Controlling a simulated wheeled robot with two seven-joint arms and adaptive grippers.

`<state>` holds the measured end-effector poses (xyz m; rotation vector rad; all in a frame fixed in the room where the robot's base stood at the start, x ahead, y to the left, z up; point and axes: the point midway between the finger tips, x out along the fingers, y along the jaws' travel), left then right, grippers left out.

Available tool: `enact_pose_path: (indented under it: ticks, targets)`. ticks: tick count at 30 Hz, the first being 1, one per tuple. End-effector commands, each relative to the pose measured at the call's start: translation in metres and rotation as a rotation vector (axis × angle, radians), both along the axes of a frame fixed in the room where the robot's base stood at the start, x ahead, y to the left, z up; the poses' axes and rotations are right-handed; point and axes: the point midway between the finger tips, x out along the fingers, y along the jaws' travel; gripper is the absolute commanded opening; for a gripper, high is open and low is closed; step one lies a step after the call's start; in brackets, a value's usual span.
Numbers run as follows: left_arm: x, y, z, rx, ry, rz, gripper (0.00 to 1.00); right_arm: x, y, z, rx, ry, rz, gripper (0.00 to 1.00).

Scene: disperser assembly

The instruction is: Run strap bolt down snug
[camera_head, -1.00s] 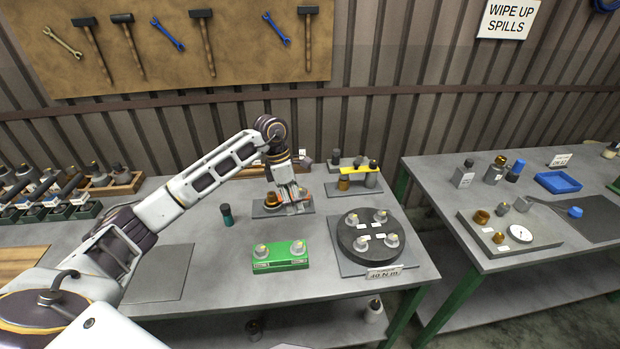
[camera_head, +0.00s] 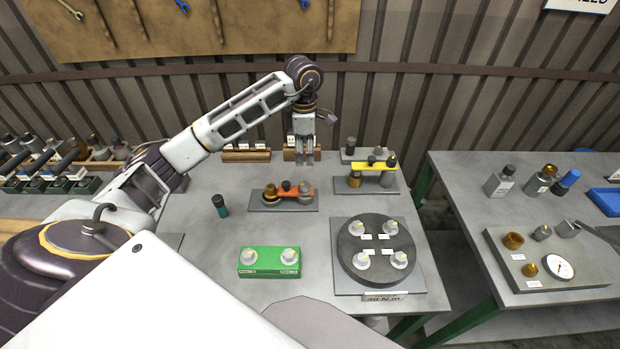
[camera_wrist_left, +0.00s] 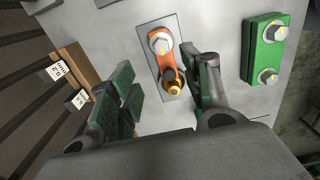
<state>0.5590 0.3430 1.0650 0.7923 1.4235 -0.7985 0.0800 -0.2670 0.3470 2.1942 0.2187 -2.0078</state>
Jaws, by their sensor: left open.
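An orange strap (camera_head: 293,191) lies on a small grey plate (camera_head: 262,207) in the middle of the table. A brass fitting (camera_head: 269,192) is at its left end, a dark knob (camera_head: 286,186) near its middle and a silver hex bolt (camera_head: 304,198) at its right end. The wrist view also shows the orange strap (camera_wrist_left: 164,58), with the hex bolt (camera_wrist_left: 160,42) and brass fitting (camera_wrist_left: 175,88) at opposite ends. My left gripper (camera_head: 305,162) is open and empty, above and behind the strap, apart from it. My right gripper is out of view.
A yellow strap (camera_head: 374,165) fixture stands right of the orange one. A black disc (camera_head: 376,252) with several bolts and a green block (camera_head: 269,262) with two bolts sit nearer. A dark-green bottle (camera_head: 220,205) stands at left. Wooden racks (camera_head: 246,156) are at the back.

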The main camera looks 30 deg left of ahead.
Motion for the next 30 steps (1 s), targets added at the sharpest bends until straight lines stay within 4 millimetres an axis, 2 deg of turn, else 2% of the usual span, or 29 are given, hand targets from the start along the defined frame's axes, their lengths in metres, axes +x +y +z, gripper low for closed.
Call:
enact_pose_path:
  ticks: [17, 23, 30]
  targets:
    - [0.0, 0.0, -0.003, 0.002, 0.001, 0.0, 0.48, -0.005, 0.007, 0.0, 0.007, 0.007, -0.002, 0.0]
    - [0.0, 0.0, -0.016, 0.001, 0.002, 0.0, 0.48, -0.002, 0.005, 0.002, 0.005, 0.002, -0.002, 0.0]
    - [-0.001, 0.0, -0.04, 0.001, 0.003, 0.0, 0.48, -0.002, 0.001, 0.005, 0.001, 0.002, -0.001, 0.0]
